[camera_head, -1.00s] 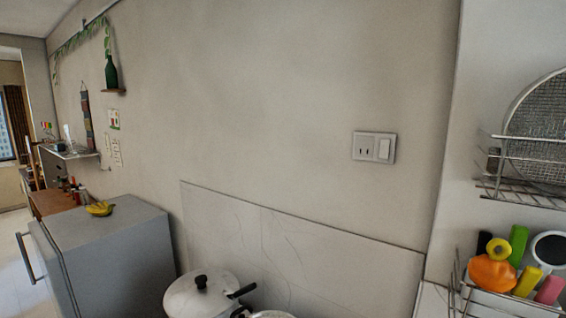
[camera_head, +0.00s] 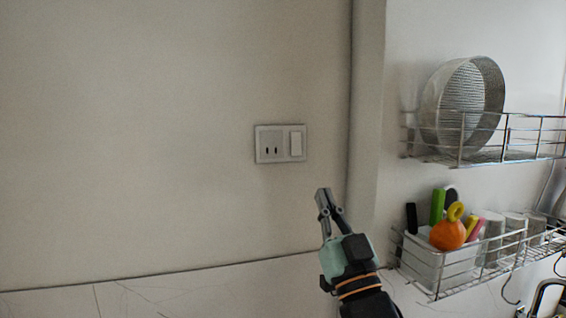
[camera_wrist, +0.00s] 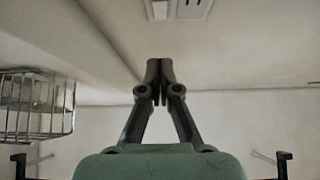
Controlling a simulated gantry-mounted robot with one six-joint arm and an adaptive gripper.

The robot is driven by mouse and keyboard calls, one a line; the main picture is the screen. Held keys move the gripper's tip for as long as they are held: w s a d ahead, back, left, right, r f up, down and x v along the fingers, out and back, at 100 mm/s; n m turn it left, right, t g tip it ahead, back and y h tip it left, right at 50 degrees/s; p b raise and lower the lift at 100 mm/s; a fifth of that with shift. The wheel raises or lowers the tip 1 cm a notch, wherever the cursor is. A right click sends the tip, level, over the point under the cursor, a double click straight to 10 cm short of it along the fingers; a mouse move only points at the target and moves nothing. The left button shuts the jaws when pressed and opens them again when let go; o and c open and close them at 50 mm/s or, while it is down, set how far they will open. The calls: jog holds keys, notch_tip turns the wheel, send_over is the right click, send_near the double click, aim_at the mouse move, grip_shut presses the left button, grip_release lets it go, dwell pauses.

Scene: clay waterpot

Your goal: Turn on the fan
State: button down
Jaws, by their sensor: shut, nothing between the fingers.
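A wall plate (camera_head: 281,143) with a two-slot socket on its left and a white rocker switch (camera_head: 296,144) on its right is fixed to the beige wall. My gripper (camera_head: 322,192) is shut and empty, with its fingertips below and a little right of the plate in the head view. In the wrist view, the closed fingertips (camera_wrist: 159,62) point toward the wall, and the plate (camera_wrist: 178,8) shows at the top edge, partly cut off. The fingertips look apart from the switch. No fan is in view.
A vertical wall edge (camera_head: 363,120) stands right of the plate. Beyond it, an upper wire rack (camera_head: 490,155) holds a round mesh sieve (camera_head: 463,105), and a lower wire rack (camera_head: 435,292) holds a white bin with colourful items. The wall around the plate is clear.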

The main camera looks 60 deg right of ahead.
aim_at(297, 149)
jog(key=p+x, duration=0.1)
jog(key=x, duration=0.3)
jog(key=f+x, duration=0.1)
jog(key=x, duration=0.3)
jog(key=w+p+x, duration=0.1)
jog(key=x, duration=0.3)
jog(key=shift+w+d+f+p, duration=0.1)
jog(key=shift+d+f+p, duration=0.2)
jog(key=shift+d, duration=0.15)
jog(key=shift+w+d, duration=0.35)
jog(key=shift+w, duration=0.05)
jog(key=shift+f, duration=0.15)
